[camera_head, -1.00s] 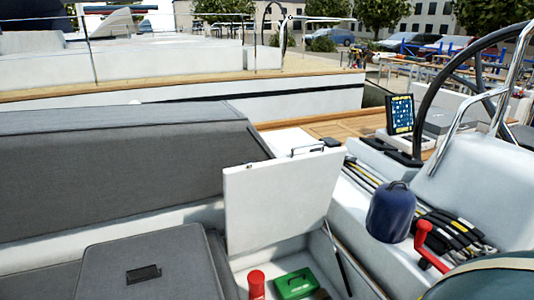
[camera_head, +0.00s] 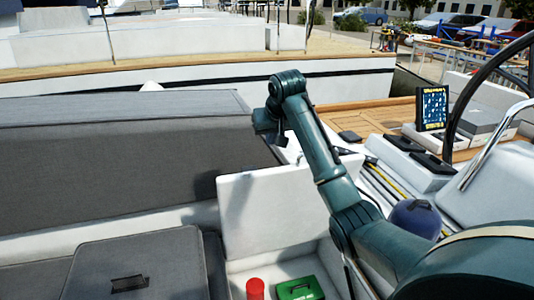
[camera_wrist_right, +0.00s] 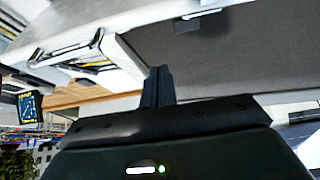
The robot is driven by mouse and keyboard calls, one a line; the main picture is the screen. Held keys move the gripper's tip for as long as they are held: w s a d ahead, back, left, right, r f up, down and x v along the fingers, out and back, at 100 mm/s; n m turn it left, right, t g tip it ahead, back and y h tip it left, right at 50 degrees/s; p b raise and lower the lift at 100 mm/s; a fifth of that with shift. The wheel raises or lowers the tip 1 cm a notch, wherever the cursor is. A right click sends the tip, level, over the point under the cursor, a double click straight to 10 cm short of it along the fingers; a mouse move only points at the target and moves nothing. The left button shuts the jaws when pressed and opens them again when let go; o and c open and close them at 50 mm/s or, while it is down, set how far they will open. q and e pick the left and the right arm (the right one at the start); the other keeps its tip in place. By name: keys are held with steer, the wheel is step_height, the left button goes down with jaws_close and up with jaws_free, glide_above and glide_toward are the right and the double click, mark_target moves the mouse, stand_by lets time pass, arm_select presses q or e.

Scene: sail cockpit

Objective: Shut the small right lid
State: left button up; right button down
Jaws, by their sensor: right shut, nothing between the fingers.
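The small right lid (camera_head: 262,212) is a white panel standing upright and open, its broad face toward me. Below it is an open locker with a red cylinder (camera_head: 255,289) and a green case (camera_head: 298,288) inside. My right arm reaches in from the right across the lid's right side, and its gripper (camera_head: 270,138) hangs above and behind the lid's top edge. In the right wrist view the gripper fingers (camera_wrist_right: 158,87) are together and empty. I cannot tell whether they touch the lid. My left gripper is out of view.
A long grey backrest (camera_head: 100,165) runs behind the lid. A closed grey cushioned lid (camera_head: 135,265) lies to the left. A dark blue rounded object (camera_head: 416,218) is partly hidden by my right arm. The steering wheel (camera_head: 470,85) and a tablet (camera_head: 432,107) are at the right.

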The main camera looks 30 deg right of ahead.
steer(key=f, duration=0.2)
steer(key=w+f+p, duration=0.1)
steer(key=f, duration=0.2)
steer(key=w+d+f+p, duration=0.1)
steer(key=f, duration=0.2)
steer(key=shift+w+f, duration=0.15)
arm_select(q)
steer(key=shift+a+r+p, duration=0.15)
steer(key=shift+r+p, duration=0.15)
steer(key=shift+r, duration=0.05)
arm_select(e)
steer(key=shift+s+a+f, duration=0.15)
steer(key=shift+s, duration=0.35)
